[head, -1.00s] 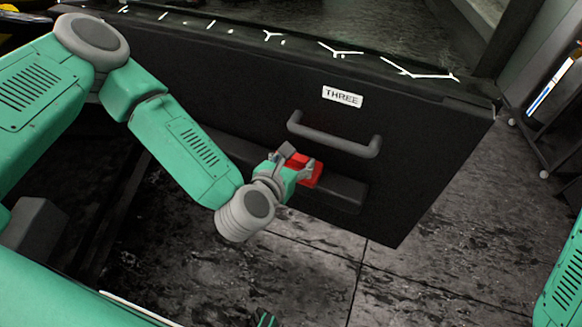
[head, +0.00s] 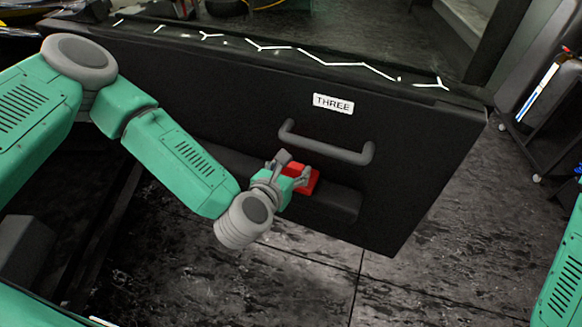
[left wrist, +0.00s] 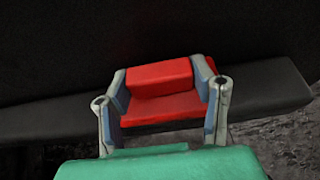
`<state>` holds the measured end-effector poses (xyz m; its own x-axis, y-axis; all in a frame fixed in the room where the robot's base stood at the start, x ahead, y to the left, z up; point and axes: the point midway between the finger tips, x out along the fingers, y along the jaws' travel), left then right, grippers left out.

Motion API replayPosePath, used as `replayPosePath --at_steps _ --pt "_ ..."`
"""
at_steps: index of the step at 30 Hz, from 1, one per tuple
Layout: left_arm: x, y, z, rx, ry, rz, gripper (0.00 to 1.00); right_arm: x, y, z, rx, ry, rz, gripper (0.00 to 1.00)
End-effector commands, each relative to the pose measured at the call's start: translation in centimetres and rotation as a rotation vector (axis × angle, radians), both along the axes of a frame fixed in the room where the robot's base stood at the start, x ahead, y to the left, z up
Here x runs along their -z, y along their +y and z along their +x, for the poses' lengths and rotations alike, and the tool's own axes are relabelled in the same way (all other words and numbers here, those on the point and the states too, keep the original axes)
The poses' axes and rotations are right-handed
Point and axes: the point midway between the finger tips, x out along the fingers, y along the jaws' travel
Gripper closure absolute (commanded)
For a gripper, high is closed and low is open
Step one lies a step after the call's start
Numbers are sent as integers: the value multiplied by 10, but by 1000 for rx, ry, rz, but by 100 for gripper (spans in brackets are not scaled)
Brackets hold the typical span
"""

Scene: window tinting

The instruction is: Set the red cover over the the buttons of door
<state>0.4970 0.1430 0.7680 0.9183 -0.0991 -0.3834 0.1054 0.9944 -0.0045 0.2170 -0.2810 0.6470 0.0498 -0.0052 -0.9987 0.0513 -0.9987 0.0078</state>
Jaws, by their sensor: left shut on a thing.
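The red cover (head: 312,183) is at the black armrest ledge of the door (head: 240,95), below the door's handle. My left gripper (head: 294,172) is shut on the red cover. In the left wrist view the cover (left wrist: 160,79) sits between the two fingers of my left gripper (left wrist: 163,98), with the ledge (left wrist: 268,90) on both sides of it. The cover appears to be on or just over the ledge; I cannot tell whether it touches. No buttons are visible. My right gripper is not in view; only part of my right arm shows at the right edge.
A curved handle (head: 327,147) sticks out from the door above the cover, under a white label (head: 333,104) reading THREE. A dark wheeled stand (head: 535,130) is at the far right. Bare floor (head: 430,240) lies right of and below the door.

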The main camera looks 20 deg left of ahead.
Motion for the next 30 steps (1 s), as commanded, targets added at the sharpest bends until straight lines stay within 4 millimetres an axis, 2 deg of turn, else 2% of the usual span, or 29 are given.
replayPosePath --at_steps 8,9,10,22,26,30 --pt "5 0 0 0 0 0 79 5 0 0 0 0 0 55" --pt "4 0 0 0 0 0 36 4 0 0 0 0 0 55" --pt "4 0 0 0 0 0 25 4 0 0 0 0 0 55" --pt "3 0 -5 1 2 0 25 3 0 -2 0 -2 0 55" --pt "-4 2 -22 1 4 -1 25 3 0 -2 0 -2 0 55" --pt "-15 5 -50 3 3 -3 25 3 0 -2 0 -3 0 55"
